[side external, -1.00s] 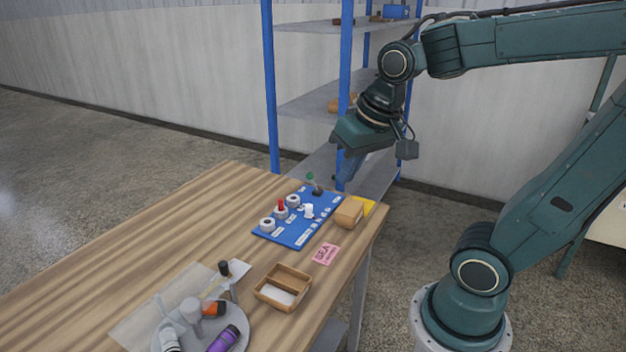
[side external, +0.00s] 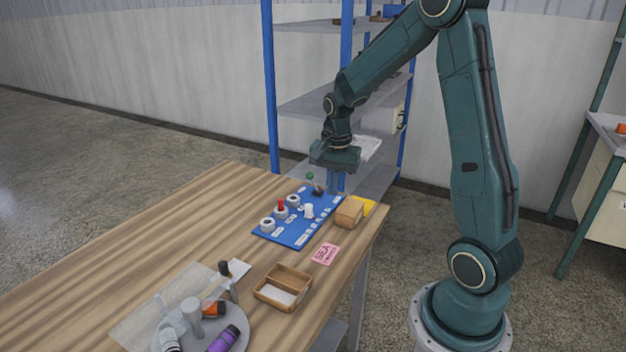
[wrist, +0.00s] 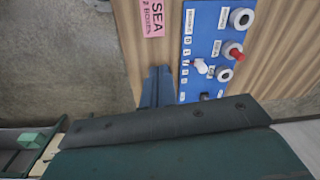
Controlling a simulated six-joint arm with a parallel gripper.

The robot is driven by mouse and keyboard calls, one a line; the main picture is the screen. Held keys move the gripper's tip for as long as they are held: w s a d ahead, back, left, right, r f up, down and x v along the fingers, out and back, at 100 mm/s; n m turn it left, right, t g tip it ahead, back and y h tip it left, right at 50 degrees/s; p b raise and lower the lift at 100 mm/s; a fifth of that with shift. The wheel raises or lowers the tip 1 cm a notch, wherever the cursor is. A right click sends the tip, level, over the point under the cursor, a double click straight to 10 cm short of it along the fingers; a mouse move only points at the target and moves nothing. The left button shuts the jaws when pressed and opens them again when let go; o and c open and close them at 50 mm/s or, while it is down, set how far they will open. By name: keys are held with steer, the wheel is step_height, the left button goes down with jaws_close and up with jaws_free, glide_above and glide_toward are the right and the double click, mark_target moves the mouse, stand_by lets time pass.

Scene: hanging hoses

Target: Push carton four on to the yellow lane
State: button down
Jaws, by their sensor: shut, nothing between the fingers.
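A brown carton (side external: 349,212) sits near the table's far right corner in the side view. Its number cannot be read there. A strip of the yellow lane (side external: 368,204) shows just beyond and to the right of it, partly hidden by the carton. My gripper (side external: 333,188) points down behind the carton and near the far end of the blue board (side external: 296,236). In the wrist view my gripper (wrist: 157,73) is shut and empty, beside the board's edge. Neither the carton nor the yellow lane can be made out in the wrist view. Contact with the carton cannot be told.
The blue board carries several knobs and switches, with a dark, green-topped piece (side external: 316,185) at its far end. A pink SEA label (side external: 326,254), a wooden tray (side external: 284,288) and a round plate of tools (side external: 238,345) lie nearer. Blue shelving (side external: 270,85) stands behind. The table's left is clear.

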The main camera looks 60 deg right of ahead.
mark_target(354, 202)
steer(key=d+f+m, duration=0.1)
steer(key=f, duration=0.1)
steer(key=d+f+m, duration=0.1)
steer(key=d+f, duration=0.1)
steer(key=shift+w+g, duration=0.1)
steer(key=shift+g, duration=0.2)
steer(key=shift+f, duration=0.2)
step_height(354, 202, down, 10)
steer(key=shift+r, duration=0.1)
steer(key=shift+d, duration=1.1)
steer(key=shift+d+r, duration=0.1)
steer(key=shift+d, duration=0.8)
steer(key=d, duration=0.8)
steer(key=shift+d, duration=0.35)
